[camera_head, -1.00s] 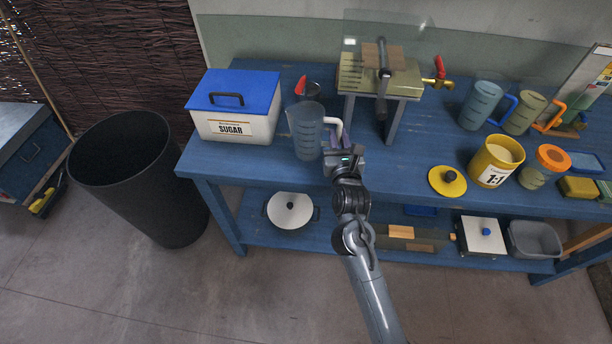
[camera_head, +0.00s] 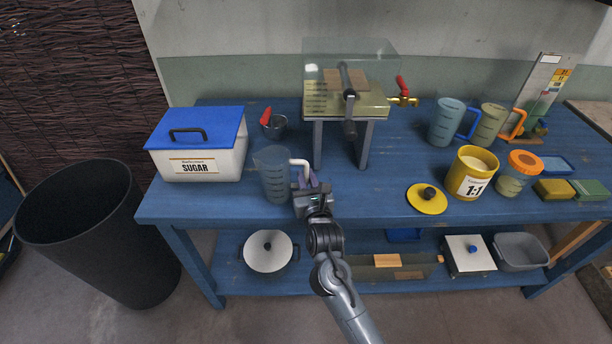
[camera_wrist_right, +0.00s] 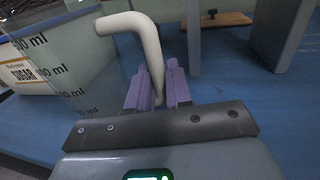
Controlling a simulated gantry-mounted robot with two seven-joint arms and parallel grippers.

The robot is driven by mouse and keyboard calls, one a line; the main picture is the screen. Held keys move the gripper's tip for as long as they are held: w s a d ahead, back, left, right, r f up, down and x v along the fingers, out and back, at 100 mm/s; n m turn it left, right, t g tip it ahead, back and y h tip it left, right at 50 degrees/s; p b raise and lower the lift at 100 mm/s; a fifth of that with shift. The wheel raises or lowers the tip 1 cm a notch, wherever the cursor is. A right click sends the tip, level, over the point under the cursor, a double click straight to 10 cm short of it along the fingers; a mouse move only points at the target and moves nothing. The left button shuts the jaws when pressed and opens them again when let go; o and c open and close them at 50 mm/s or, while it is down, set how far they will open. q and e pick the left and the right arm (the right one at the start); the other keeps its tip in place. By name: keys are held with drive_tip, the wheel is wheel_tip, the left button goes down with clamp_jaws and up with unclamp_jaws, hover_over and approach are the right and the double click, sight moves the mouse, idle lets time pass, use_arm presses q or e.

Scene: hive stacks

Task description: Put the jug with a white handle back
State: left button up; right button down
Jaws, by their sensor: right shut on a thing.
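The clear measuring jug with a white handle (camera_head: 275,176) stands upright at the front left of the blue table, right of the sugar box. My right gripper (camera_head: 309,184) is at its right side, shut on the white handle. In the right wrist view the white handle (camera_wrist_right: 150,50) passes down between the purple fingers of the right gripper (camera_wrist_right: 158,88), and the jug's marked wall (camera_wrist_right: 70,65) shows at the left. I cannot tell whether the jug's base touches the table. My left gripper is not in view.
A sugar box (camera_head: 197,146) with a blue lid stands left of the jug. A small pot with a red handle (camera_head: 274,125) is behind it. A tank on a stand (camera_head: 348,100) is behind right. Blue-handled (camera_head: 447,122) and orange-handled jugs (camera_head: 488,126) stand far right.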

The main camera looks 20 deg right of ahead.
drive_tip(key=shift+f, duration=0.2)
drive_tip(key=c, duration=1.1)
unclamp_jaws()
drive_tip(key=shift+o, duration=0.3)
drive_tip(key=shift+r, duration=0.1)
drive_tip(key=shift+s+a+r, duration=0.1)
drive_tip(key=shift+s+r, duration=0.05)
drive_tip(key=shift+p+v, duration=0.7)
drive_tip(key=shift+v, duration=1.9)
